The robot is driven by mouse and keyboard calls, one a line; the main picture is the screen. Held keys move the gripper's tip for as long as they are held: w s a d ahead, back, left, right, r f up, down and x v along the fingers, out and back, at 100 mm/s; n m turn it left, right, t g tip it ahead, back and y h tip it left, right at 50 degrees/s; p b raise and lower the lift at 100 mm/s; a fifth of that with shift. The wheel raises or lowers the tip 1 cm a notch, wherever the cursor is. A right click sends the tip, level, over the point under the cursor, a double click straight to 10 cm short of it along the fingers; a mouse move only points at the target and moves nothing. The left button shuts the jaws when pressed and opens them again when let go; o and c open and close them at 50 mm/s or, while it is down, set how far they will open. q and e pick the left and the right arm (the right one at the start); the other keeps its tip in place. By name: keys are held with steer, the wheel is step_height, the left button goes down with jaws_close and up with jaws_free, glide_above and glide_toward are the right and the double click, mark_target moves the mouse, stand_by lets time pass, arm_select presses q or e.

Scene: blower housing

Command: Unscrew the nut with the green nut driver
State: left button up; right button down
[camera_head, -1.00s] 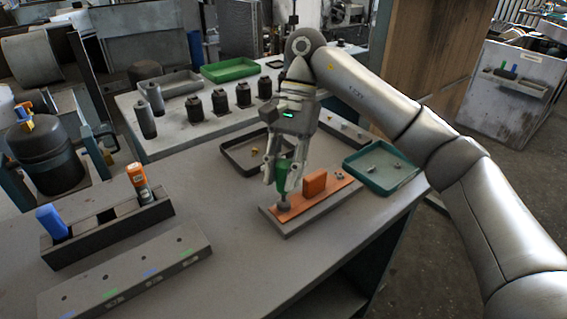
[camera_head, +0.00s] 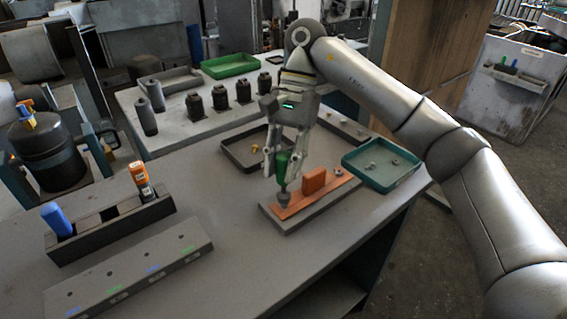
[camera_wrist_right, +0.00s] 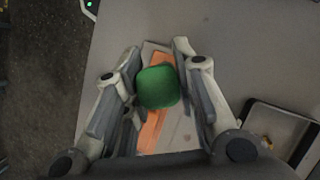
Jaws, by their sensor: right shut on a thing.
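The green nut driver (camera_head: 282,162) stands about upright over the left end of the orange plate (camera_head: 320,190), which lies on a grey block. My right gripper (camera_head: 282,172) is shut on its green handle from above. The handle top (camera_wrist_right: 157,87) shows between the fingers in the right wrist view. The driver's grey lower end (camera_head: 284,198) is at the plate. The nut under it is hidden, and I cannot tell whether the socket sits on it. My left gripper is not in view.
An orange block (camera_head: 314,181) stands on the plate close beside the driver. A dark tray (camera_head: 232,160) lies behind it, and a teal tray (camera_head: 393,184) with small parts to the right. A holder (camera_head: 100,232) with blue and orange drivers stands at the left.

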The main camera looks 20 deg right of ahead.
steer(key=shift+r+p, duration=2.75)
steer(key=shift+r, duration=0.65)
steer(key=shift+f, duration=0.1)
steer(key=shift+f, duration=0.1)
